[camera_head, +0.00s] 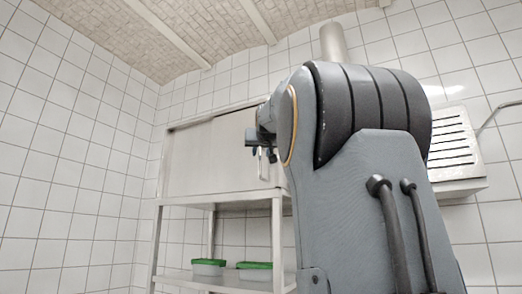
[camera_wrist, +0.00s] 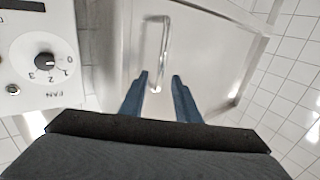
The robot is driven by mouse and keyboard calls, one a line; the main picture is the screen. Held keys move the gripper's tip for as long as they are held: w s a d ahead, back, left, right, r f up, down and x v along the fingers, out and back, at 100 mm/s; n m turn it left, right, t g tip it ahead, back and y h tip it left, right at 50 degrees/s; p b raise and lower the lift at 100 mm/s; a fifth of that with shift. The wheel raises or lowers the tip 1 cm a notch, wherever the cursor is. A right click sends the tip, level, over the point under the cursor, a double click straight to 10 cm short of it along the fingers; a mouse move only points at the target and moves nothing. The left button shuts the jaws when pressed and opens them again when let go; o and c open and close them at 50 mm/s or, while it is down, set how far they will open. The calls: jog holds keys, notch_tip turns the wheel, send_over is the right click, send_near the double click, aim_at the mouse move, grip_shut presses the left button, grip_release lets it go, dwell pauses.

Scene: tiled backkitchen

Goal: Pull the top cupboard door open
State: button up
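The top cupboard (camera_head: 205,160) is a pale metal box on a shelf rack, left of my arm in the head view. In the wrist view its door (camera_wrist: 205,50) is a smooth light panel with an upright metal bar handle (camera_wrist: 164,45). In the head view my gripper (camera_head: 263,150) is small and dark in front of the cupboard's right part. My arm hides the cupboard's right end.
A white control panel with a fan knob (camera_wrist: 44,62) is close on the left in the wrist view. Green-lidded tubs (camera_head: 254,270) stand on the lower shelf (camera_head: 215,282). A white louvred unit (camera_head: 455,145) hangs right of my arm. White tiled walls surround the area.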

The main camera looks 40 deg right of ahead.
jog(key=shift+p+x, duration=0.4)
jog(key=shift+x, duration=0.85)
